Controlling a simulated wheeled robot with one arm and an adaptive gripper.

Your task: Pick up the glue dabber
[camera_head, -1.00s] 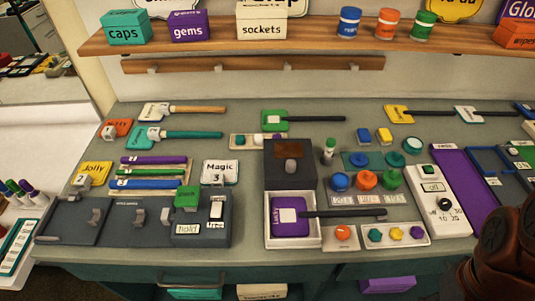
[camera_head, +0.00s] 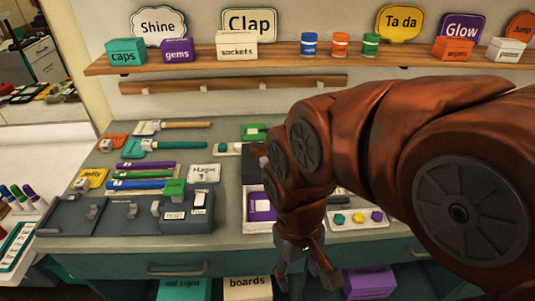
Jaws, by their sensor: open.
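I cannot pick out the glue dabber for certain. A small white, green-capped upright piece that may be it is hidden behind my arm. At the back left of the counter lie a brush-like tool with a wooden handle (camera_head: 186,125) and one with a teal handle (camera_head: 175,146). My gripper (camera_head: 305,272) hangs pointing down in front of the counter's front edge, right of the middle. Its fingers are apart, and nothing shows between them.
My arm covers the counter's right side. A dark grey switch unit (camera_head: 110,216) fills the front left. A purple card (camera_head: 262,206) sits in a white tray beside my arm. A shelf (camera_head: 290,58) with boxes and jars runs above.

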